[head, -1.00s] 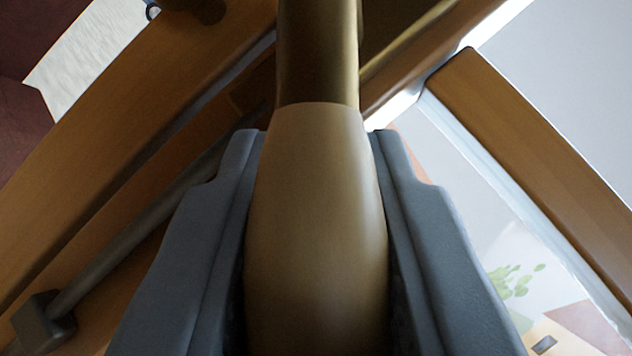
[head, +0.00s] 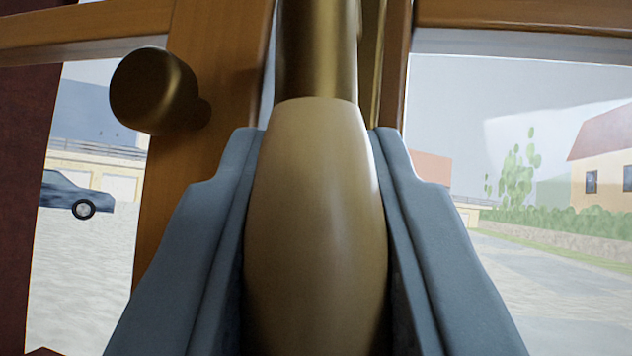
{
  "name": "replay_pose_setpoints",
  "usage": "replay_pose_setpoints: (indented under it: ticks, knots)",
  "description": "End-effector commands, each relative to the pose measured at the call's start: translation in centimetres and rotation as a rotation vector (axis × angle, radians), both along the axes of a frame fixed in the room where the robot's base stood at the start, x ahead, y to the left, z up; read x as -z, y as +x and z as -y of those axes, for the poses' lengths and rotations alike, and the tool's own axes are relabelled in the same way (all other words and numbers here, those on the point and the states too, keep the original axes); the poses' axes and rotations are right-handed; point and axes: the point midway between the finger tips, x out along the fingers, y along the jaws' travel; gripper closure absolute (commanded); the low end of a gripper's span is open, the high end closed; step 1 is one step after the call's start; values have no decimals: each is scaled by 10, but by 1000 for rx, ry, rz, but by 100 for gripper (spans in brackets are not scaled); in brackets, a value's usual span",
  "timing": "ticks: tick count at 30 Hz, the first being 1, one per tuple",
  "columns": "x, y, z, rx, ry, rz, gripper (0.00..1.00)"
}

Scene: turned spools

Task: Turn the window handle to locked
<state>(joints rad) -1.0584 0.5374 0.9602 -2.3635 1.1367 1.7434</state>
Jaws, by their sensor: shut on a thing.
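The window handle (head: 315,210) has a pale tan, barrel-shaped grip and a brass-coloured neck above it. It runs down the middle of the head view, in line with the upright window frame behind it. My gripper (head: 315,150) is shut on the grip, with one blue-grey finger on each side of it. The brass plate behind the neck shows only in part, and the lower end of the grip runs out of the picture.
A round brass knob (head: 154,90) sticks out from the wooden frame (head: 205,65) at left, close to my left finger. Glass panes on both sides show a car (head: 75,195) and a house (head: 605,170) outside. A dark red strip (head: 25,150) edges the far left.

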Motion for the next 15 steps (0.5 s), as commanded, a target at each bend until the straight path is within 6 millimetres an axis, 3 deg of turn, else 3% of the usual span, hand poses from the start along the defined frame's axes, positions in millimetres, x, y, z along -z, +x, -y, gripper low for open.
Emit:
replay_pose_setpoints:
  ticks: [15]
  knots:
    - [1,2,-6,0,120,33,100]
